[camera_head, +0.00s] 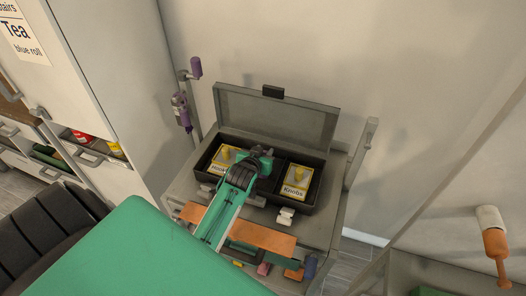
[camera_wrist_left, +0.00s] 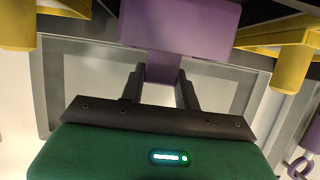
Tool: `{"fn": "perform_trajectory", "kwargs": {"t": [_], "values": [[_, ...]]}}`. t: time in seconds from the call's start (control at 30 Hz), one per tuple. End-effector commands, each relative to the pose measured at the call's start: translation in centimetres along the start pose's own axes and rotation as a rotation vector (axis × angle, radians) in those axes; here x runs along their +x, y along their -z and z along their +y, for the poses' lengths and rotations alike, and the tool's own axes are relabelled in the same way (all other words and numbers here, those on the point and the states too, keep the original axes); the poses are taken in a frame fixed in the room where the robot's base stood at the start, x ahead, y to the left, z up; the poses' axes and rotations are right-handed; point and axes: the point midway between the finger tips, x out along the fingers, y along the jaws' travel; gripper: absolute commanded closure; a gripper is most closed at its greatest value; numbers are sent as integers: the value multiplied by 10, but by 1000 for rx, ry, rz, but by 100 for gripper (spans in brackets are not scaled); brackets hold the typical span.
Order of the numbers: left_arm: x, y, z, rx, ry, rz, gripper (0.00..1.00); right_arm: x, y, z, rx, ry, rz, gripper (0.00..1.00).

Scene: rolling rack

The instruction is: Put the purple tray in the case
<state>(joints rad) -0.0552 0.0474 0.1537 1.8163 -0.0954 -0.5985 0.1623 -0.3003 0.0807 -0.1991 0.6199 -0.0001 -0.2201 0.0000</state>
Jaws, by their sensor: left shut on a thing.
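The case (camera_head: 275,118) stands open on the rolling rack, its grey lid raised at the back. My left gripper (camera_head: 262,160) is over the middle of the case, between two yellow-marked trays. In the left wrist view, its fingers (camera_wrist_left: 163,88) are shut on the grip of the purple tray (camera_wrist_left: 180,22). My gripper and wrist hide the purple tray in the head view, so I cannot tell whether it touches the case floor. My right gripper is not in view.
A yellow tray labelled Knobs (camera_head: 295,184) sits in the case's right part; another yellow tray (camera_head: 222,158) is at the left. An orange board (camera_head: 262,238) lies along the rack's front. Purple items (camera_head: 181,108) hang on the left post. A cabinet (camera_head: 120,80) stands left.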

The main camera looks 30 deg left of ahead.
Motion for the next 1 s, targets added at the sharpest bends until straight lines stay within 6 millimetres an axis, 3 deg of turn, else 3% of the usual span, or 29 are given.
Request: {"fn": "perform_trajectory", "kwargs": {"t": [0.63, 0.67, 0.77, 1.0], "values": [[5, -12, 0, 0, 0, -2, 100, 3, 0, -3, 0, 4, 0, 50], [5, -13, 0, 0, 0, -3, 66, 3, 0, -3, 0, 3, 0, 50], [5, -14, 0, 0, 0, -5, 46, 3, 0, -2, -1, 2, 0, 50], [5, -16, 0, 0, -1, -9, 46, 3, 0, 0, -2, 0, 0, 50]]}}
